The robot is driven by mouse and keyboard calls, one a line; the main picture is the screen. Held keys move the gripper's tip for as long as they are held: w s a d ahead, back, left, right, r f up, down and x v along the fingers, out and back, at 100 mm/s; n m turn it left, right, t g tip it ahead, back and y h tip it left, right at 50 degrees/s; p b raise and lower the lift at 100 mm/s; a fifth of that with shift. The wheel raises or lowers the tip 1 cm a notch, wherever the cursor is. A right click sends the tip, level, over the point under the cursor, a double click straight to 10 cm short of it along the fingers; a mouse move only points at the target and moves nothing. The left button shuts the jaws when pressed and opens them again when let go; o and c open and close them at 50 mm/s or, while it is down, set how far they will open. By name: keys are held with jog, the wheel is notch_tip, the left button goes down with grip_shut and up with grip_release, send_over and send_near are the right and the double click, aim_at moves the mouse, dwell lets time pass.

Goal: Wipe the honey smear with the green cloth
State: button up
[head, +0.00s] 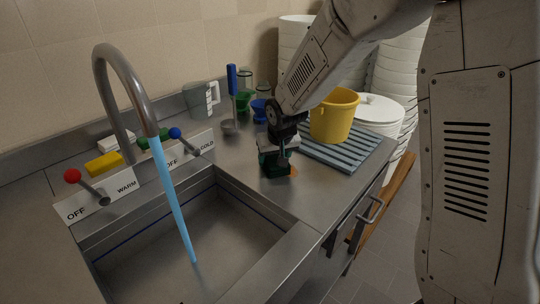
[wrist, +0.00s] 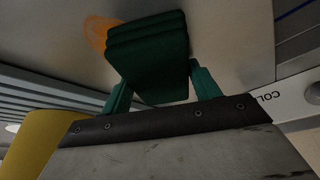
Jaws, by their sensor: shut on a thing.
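The green cloth (head: 274,167) is a folded dark green pad held at the counter by my gripper (head: 277,153). In the wrist view the cloth (wrist: 150,52) sits between the two teal fingers of my gripper (wrist: 163,88), which are shut on it. The honey smear (head: 294,171) is an orange patch on the steel counter, just right of the cloth and partly hidden by it and my gripper. In the wrist view the smear (wrist: 97,32) shows at the cloth's upper left edge. I cannot tell whether the cloth presses on the counter.
Blue water (head: 174,205) runs from the tap (head: 120,62) into the sink (head: 190,255) at the left. A yellow bucket (head: 333,118) stands on a slatted blue-grey rack (head: 345,148) behind. A blue-handled ladle (head: 232,85) and cups stand behind left.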

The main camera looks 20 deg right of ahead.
aim_at(296, 175)
jog(key=shift+s+d+f, duration=0.2)
jog(key=shift+s+d, duration=0.05)
jog(key=shift+s, duration=0.2)
jog(key=shift+s+d+f, duration=0.15)
jog(key=shift+s+d, duration=0.05)
jog(key=shift+s, duration=0.2)
jog(key=shift+c, duration=0.7)
jog(key=shift+s+d+r, duration=0.1)
jog(key=shift+s+d, duration=0.55)
jog(key=shift+s, duration=0.3)
jog(key=shift+s+d+r, duration=0.1)
jog(key=shift+s+d, duration=0.55)
jog(key=shift+s, duration=0.3)
jog(key=shift+s+d+r, duration=0.1)
jog(key=shift+s+d, duration=0.55)
jog(key=shift+s, duration=0.3)
jog(key=shift+w+r, duration=0.15)
jog(key=shift+r, duration=2.9)
notch_tip(296, 175, up, 3)
